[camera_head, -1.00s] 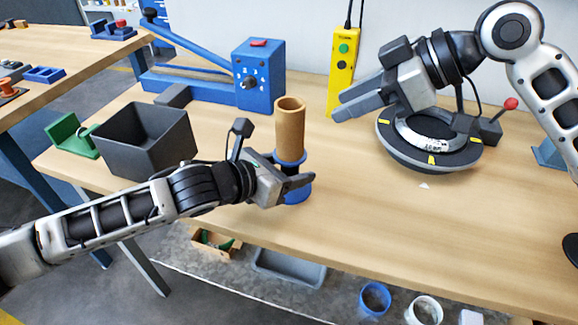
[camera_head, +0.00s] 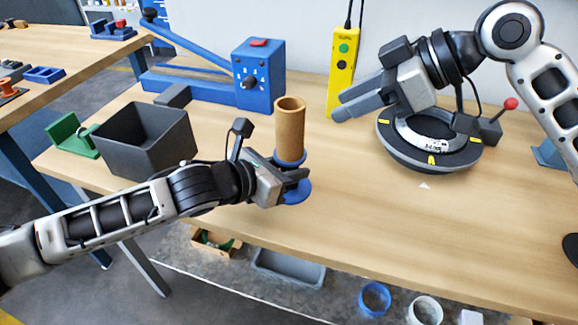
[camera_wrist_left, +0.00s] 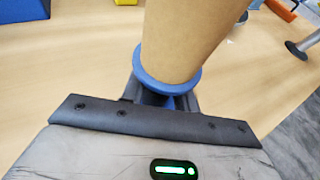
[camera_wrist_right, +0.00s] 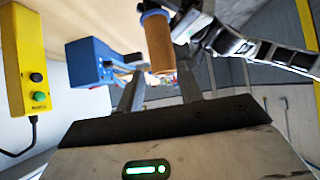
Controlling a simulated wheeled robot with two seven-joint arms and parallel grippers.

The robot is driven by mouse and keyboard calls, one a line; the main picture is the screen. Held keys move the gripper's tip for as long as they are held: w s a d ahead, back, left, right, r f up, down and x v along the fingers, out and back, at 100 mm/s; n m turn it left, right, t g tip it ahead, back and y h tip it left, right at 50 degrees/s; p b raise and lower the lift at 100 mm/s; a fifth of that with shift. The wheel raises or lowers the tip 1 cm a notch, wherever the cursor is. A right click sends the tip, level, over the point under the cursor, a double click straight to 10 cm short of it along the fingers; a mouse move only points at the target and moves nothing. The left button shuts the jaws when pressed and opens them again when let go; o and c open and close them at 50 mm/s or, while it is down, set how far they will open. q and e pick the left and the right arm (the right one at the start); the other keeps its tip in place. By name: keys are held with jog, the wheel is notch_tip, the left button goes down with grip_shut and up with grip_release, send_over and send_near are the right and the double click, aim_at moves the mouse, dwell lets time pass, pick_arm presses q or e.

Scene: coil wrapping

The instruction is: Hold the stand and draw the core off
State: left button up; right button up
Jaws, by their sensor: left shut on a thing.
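The core (camera_head: 291,128) is a brown cardboard tube standing upright on the blue stand (camera_head: 297,192), near the front edge of the bench. My left gripper (camera_head: 290,182) is shut on the stand below its blue collar, under the core. In the left wrist view the core (camera_wrist_left: 185,35) rises from the blue collar, and the fingers partly hide the stand below. My right gripper (camera_head: 347,103) is open and empty in the air, right of the core and apart from it. The right wrist view shows the core (camera_wrist_right: 158,42) some way beyond the open fingers.
A dark grey bin (camera_head: 145,140) stands left of the core. A blue machine (camera_head: 258,75) with a lever stands behind it. A yellow button box (camera_head: 342,72) is at the wall. A round black turntable (camera_head: 430,160) lies right.

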dwell(0.3)
jog(key=o, duration=0.6)
jog(key=shift+o, duration=0.2)
jog(key=m+g+h, duration=0.3)
jog(key=m+h, duration=0.3)
jog(key=m, duration=0.2)
send_near(290, 123)
jog(key=w+a+f, duration=0.2)
jog(key=w, duration=0.1)
jog(key=shift+a, duration=0.25)
jog(key=f+m+h, duration=0.1)
jog(key=f, duration=0.2)
jog(key=f+m+h, duration=0.1)
jog(key=f+m, duration=0.1)
jog(key=f, duration=0.1)
jog(key=f+m+h, duration=0.1)
jog(key=f, duration=0.2)
jog(key=shift+s+a+m+h, duration=0.3)
jog(key=shift+a+h, duration=0.1)
